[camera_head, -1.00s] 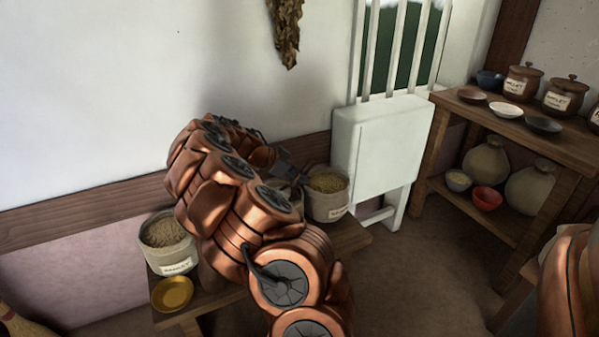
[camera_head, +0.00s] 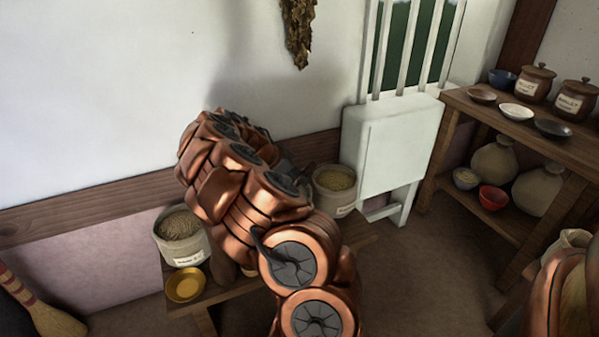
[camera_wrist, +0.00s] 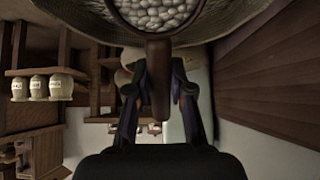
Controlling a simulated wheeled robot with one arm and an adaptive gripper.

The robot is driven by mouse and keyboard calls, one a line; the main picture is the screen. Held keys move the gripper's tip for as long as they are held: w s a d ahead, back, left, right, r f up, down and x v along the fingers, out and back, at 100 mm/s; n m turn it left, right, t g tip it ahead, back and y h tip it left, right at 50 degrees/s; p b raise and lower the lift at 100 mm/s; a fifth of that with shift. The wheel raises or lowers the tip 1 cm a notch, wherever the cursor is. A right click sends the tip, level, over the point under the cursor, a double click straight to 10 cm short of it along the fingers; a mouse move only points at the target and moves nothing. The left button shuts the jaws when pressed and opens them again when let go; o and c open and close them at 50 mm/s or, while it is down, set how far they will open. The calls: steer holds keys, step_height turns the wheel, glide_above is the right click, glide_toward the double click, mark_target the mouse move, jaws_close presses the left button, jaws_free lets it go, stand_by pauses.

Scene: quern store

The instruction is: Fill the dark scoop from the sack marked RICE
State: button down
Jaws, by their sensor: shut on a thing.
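The scoop (camera_wrist: 158,70) shows in the wrist view as a dark brown handle leading up to a round brown bowl, cut off by the top edge. Pale rounded grains (camera_wrist: 155,13) show inside its rim. My gripper (camera_wrist: 158,97) is shut on the handle, one finger on each side. The pale rim of a sack (camera_wrist: 225,25) curves around behind the scoop; its label is not in this view. In the head view my arm hides the scoop, most of the gripper and the sack there, so I cannot read which sack it is.
A grain sack with an unclear label (camera_head: 183,250) and a yellow dish (camera_head: 185,285) stand at the low bench's left. Another sack (camera_head: 345,205) stands at its right. A white slatted piece (camera_head: 392,150) stands behind. A shelf table (camera_head: 520,135) with jars and bowls is at right.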

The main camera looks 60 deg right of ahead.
mark_target(310, 164)
steer(key=shift+s+d+f+t+y+p, duration=0.25)
steer(key=shift+y+p, duration=0.25)
steer(key=shift+p, duration=1)
steer(key=shift+s+d+f+t+y+p, duration=0.15)
steer(key=shift+d+t+y+p, duration=0.1)
steer(key=shift+t+y+p, duration=0.35)
steer(key=y+p, duration=0.1)
steer(key=p, duration=0.1)
steer(key=s+d+t+y+p, duration=0.1)
steer(key=p, duration=0.1)
steer(key=shift+d+f+t, duration=0.1)
steer(key=shift+d+t, duration=0.05)
steer(key=shift+t, duration=0.1)
steer(key=t+y+p, duration=0.1)
steer(key=y+p, duration=0.1)
steer(key=shift+s+d+p, duration=0.1)
steer(key=shift+d+p, duration=0.05)
steer(key=shift+p, duration=0.25)
steer(key=shift+t+y, duration=0.4)
steer(key=shift+r+p, duration=1.05)
steer(key=shift+r, duration=1.5)
